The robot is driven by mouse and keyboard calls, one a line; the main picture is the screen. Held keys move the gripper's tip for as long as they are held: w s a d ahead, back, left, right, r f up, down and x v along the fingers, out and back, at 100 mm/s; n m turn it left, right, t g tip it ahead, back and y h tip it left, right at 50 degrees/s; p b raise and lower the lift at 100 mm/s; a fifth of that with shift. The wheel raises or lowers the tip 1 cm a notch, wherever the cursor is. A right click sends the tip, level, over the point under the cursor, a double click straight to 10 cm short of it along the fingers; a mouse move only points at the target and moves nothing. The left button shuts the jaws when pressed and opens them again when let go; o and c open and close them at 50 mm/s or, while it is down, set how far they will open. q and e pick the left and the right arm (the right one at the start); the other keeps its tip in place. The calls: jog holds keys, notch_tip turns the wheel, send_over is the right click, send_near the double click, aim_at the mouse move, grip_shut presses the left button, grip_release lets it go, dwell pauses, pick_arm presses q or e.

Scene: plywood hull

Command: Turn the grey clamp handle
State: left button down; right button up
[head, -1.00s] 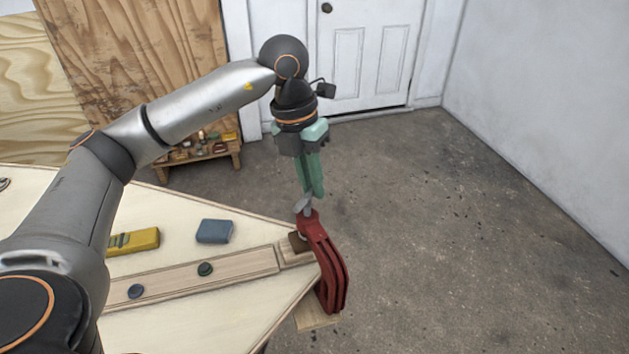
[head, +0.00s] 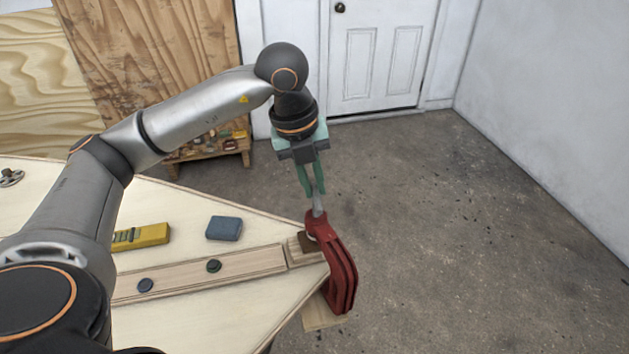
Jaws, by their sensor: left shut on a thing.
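The red clamp (head: 338,268) sits over the corner of the plywood bench, with a brown block under its upper jaw. Its grey handle (head: 318,205) sticks up from the top of the clamp. My left gripper (head: 315,192) points down from above, its green fingers shut on the grey handle. The fingers hide the handle's upper part. My right gripper is not in view.
The plywood bench top (head: 210,310) bears a yellow level (head: 141,237), a blue block (head: 224,228) and a wooden strip (head: 190,276) with two dark round knobs. A low shelf with small items (head: 211,148) stands behind. Floor to the right is clear.

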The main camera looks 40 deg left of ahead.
pick_arm(q)
jog(key=shift+s+f, duration=0.15)
jog(key=shift+f, duration=0.05)
dwell(0.3)
jog(key=c, duration=0.9)
grip_release()
jog(key=shift+r, duration=0.15)
jog(key=r, duration=0.4)
jog(key=s+a+r+p, duration=0.1)
jog(key=r, duration=0.3)
jog(key=r+p, duration=0.1)
jog(key=r, duration=0.3)
jog(key=shift+s+a+r, duration=0.15)
jog(key=shift+s+a, duration=0.05)
jog(key=shift+s, duration=0.2)
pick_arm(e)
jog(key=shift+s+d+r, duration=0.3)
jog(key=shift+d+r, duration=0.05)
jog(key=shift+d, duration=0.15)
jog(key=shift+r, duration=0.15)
